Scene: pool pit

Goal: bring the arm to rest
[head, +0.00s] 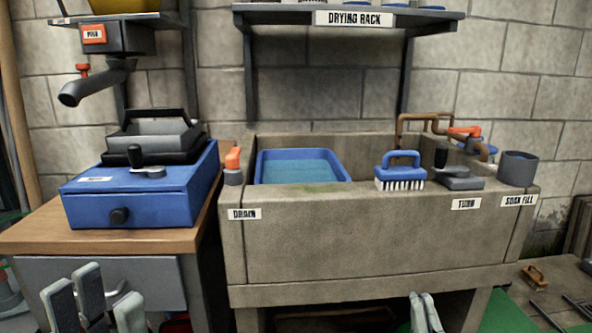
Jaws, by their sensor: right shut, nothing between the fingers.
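My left gripper (95,305) is at the bottom left, in front of the grey drawer of the wooden bench. Its fingers point up and stand apart, with nothing seen between them. My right gripper (426,312) is at the bottom, in front of the dark opening under the stone sink. Its fingers are close together and it holds nothing. Both arms are cut off by the lower edge of the picture.
The stone sink (370,245) holds a blue basin (300,168). A blue brush (400,172) and a grey cup (518,168) stand on its rim. A blue box (140,200) sits on the wooden bench (40,235). A brown brush (535,276) lies at lower right.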

